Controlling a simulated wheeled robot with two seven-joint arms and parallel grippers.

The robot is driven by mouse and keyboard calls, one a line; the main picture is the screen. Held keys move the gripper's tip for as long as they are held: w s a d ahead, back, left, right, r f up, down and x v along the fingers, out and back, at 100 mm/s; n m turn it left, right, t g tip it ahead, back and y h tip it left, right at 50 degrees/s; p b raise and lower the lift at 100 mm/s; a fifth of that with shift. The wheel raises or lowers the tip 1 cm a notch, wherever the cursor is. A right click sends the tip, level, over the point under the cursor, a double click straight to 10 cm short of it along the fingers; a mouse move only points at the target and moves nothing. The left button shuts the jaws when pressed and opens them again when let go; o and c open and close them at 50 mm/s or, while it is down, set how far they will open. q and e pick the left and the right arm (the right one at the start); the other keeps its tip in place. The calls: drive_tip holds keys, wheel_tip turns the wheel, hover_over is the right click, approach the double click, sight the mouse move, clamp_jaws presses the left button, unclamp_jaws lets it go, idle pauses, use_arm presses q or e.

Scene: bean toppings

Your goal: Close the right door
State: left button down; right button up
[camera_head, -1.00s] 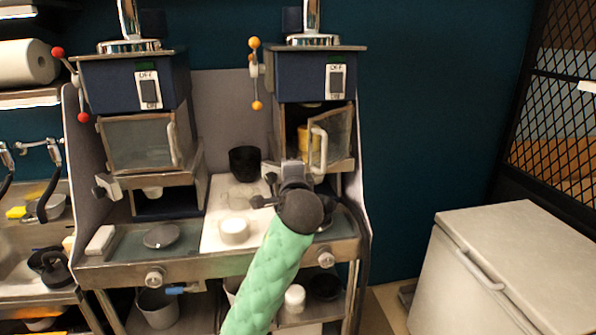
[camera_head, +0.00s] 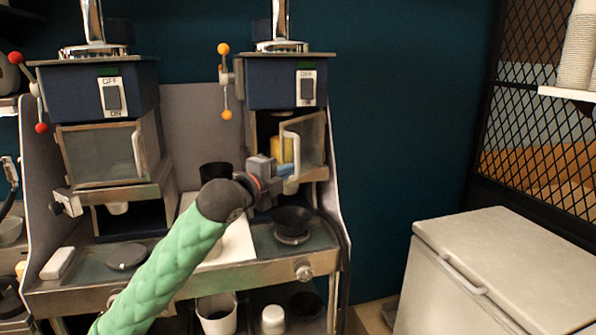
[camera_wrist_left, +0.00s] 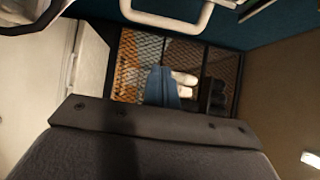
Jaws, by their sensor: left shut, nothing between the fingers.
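The right door (camera_head: 309,136) is a framed glass panel on the right machine (camera_head: 287,85). It stands ajar, with the compartment and a yellow item (camera_head: 282,150) inside showing at its left. Its pale handle (camera_head: 291,160) is on the door's left edge. A pale handle bar (camera_wrist_left: 168,15) crosses the top of the left wrist view. My left gripper (camera_head: 286,172) is shut and empty, with its blue tip at the lower part of the door handle. I cannot tell whether it touches. A blue tip (camera_wrist_left: 162,88) also shows in the left wrist view. My right gripper is not in view.
The left machine (camera_head: 108,95) has a shut glass door (camera_head: 97,153). A black funnel-like cup (camera_head: 292,222) stands on the counter below the right door. A white chest (camera_head: 505,265) stands at the right. The space between the machine and chest is open.

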sight(297, 161)
use_arm(q)
drive_tip(key=w+d+g+h+p, duration=0.1)
drive_tip(key=w+d+p, duration=0.4)
drive_tip(key=w+d, duration=0.15)
drive_tip(key=shift+m, duration=0.4)
drive_tip(key=shift+w+a+p, duration=0.25)
drive_tip(key=shift+w+a, duration=0.05)
drive_tip(key=shift+a, duration=0.4)
drive_tip(key=shift+w+a+p, duration=0.3)
drive_tip(key=shift+w+a, duration=0.05)
drive_tip(key=shift+a, duration=0.3)
drive_tip(key=shift+w+a+p, duration=0.25)
drive_tip(key=shift+w+a, duration=0.05)
drive_tip(key=shift+a, duration=0.4)
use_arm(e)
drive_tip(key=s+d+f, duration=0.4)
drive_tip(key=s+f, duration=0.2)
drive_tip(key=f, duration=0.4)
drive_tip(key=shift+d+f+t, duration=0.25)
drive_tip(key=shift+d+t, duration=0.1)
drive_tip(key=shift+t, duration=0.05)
use_arm(q)
drive_tip(key=shift+a, duration=0.2)
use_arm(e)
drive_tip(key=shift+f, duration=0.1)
